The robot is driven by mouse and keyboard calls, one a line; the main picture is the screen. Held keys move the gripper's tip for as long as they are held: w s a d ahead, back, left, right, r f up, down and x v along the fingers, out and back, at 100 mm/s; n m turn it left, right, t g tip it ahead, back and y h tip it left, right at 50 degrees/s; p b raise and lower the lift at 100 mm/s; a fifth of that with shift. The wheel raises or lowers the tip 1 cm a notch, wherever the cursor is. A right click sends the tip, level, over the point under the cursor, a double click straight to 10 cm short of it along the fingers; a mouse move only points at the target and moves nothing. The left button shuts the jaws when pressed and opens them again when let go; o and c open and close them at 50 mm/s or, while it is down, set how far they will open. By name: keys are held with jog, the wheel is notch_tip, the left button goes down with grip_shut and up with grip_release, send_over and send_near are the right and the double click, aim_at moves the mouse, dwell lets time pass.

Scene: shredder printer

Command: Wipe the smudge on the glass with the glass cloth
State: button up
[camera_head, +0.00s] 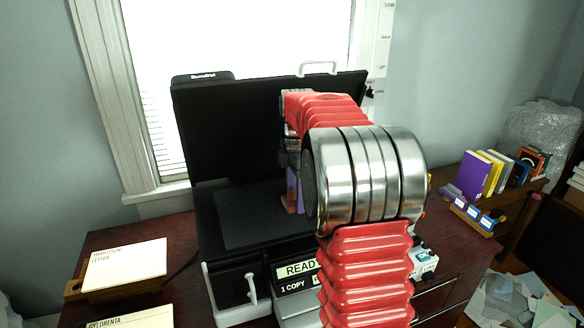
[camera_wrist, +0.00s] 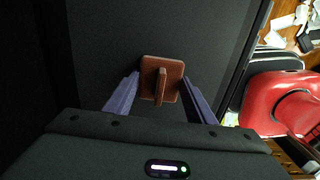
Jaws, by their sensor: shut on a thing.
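The copier's dark glass (camera_head: 255,220) lies flat under its raised black lid (camera_head: 230,125). My gripper (camera_head: 293,190) is low over the right part of the glass, partly hidden behind my red arm. In the wrist view, my gripper's purple fingers (camera_wrist: 160,98) are shut on the reddish-brown glass cloth (camera_wrist: 174,70), a square pad with an upright ridge. A dark surface lies behind the cloth; I cannot tell whether the cloth touches it. I cannot make out the smudge in either view.
The raised lid stands behind my arm, with a light handle (camera_head: 318,67) on top. A control panel (camera_head: 297,269) is at the copier's front. A letter tray (camera_head: 120,288) is on the left. Books (camera_head: 473,174) stand on the right, and papers (camera_head: 510,298) litter the floor.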

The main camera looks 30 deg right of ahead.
notch_tip(320, 180, up, 2)
jog(key=shift+s+a+r, duration=0.1)
jog(key=shift+s+r, duration=0.05)
jog(key=shift+r, duration=2.9)
